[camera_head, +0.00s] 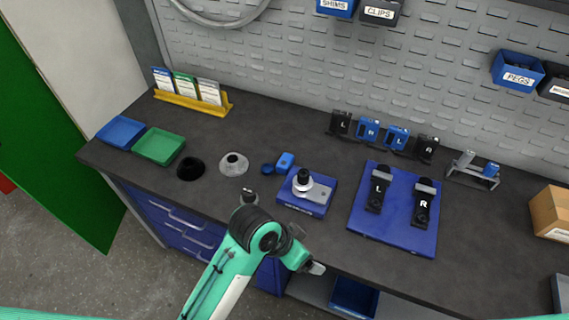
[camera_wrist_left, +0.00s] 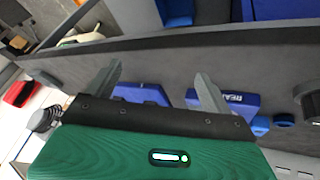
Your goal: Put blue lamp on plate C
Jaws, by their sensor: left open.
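Two small blue items could be the blue lamp: a boxy one (camera_head: 285,161) on the bench near a small round blue ring, and one (camera_head: 491,170) in a small grey rack at the right. I cannot tell which is the lamp. No letter C is readable on any plate. A small blue plate (camera_head: 290,201) carries a grey round fitting, and a larger blue plate (camera_head: 393,233) carries two black parts marked L and R. My left gripper (camera_head: 306,250) is open and empty at the bench's front edge; its spread fingers show in the left wrist view (camera_wrist_left: 158,82). My right gripper is out of view.
A yellow card holder (camera_head: 192,104) is at the back. A cardboard box (camera_head: 552,212) stands at the right.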

